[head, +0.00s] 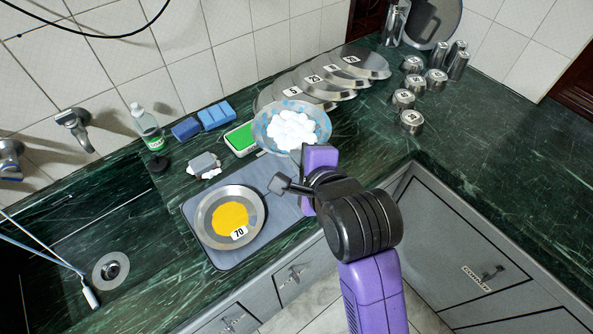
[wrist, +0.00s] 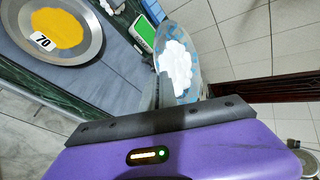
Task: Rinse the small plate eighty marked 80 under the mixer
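No 80 mark is readable in either view. A plate with a blue-patterned rim and a white heap (head: 292,128) is at the edge of the counter mat in the head view, and also in the wrist view (wrist: 176,68). My gripper (head: 302,156) is at its near rim, with the rim between the fingers; the fingers are partly hidden. In the wrist view, the fingertips (wrist: 167,90) meet that rim. A steel plate marked 70 with a yellow patch (head: 230,216) lies on the grey mat. The mixer tap (head: 74,125) is on the left wall, above the dark sink.
The sink drain (head: 110,270) is at left, with a white-headed brush (head: 90,297).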

